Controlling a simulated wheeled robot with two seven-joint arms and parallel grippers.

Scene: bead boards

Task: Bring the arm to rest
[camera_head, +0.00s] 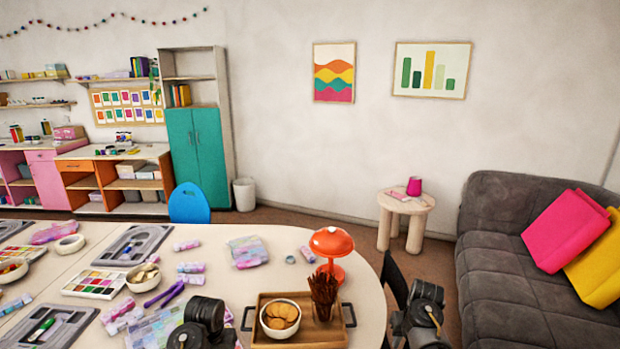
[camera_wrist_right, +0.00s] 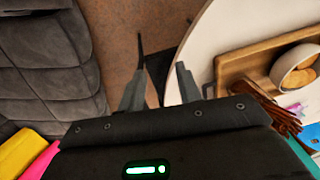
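My right gripper (camera_wrist_right: 159,80) shows in the right wrist view with its two fingers apart. Nothing is between them; past them are brown floor and the edge of the white table (camera_wrist_right: 210,50). The gripper hangs beside the table's rounded end, between it and the grey sofa (camera_wrist_right: 45,65). In the head view, dark parts of my right arm show at the bottom right, by the table's end. Other dark parts of mine show at the bottom centre, over the table. My left gripper cannot be made out.
On the table in the head view, a wooden tray (camera_head: 262,334) holds a bowl of biscuits and a cup of brown sticks. A red lamp (camera_head: 331,243) stands behind it. A dark chair (camera_head: 393,280) is at the table's end. A round stool (camera_head: 405,205) stands farther back.

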